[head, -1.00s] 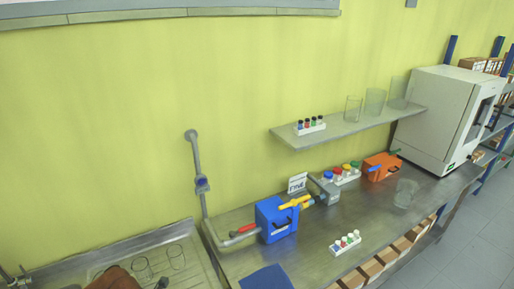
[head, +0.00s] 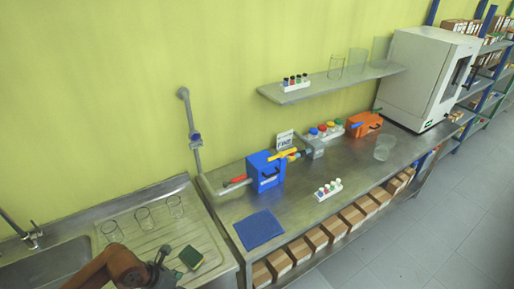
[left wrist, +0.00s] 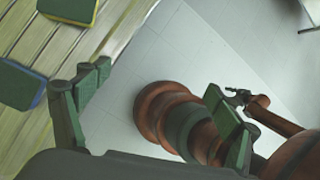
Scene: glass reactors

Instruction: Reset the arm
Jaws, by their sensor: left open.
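My left gripper (head: 170,262) is at the bottom of the head view, on my brown arm, over the sink's drainboard (head: 205,235). In the left wrist view its two dark green fingers (left wrist: 152,105) are spread apart with nothing between them. A green and yellow sponge (head: 191,257) lies on the drainboard just right of the gripper. The left wrist view shows a sponge (left wrist: 70,8) at the top left and another green sponge-like block (left wrist: 18,85) at the left edge. A small dark claw, apparently my right gripper (left wrist: 238,97), shows there beside brown arm links; its jaws are unclear.
Several glass beakers (head: 143,218) stand on the drainboard. A sink basin (head: 55,265) lies left. The bench to the right holds a blue mat (head: 259,230), a blue device (head: 265,170) and a vial rack (head: 328,189). Grey floor (head: 420,220) is open at the right.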

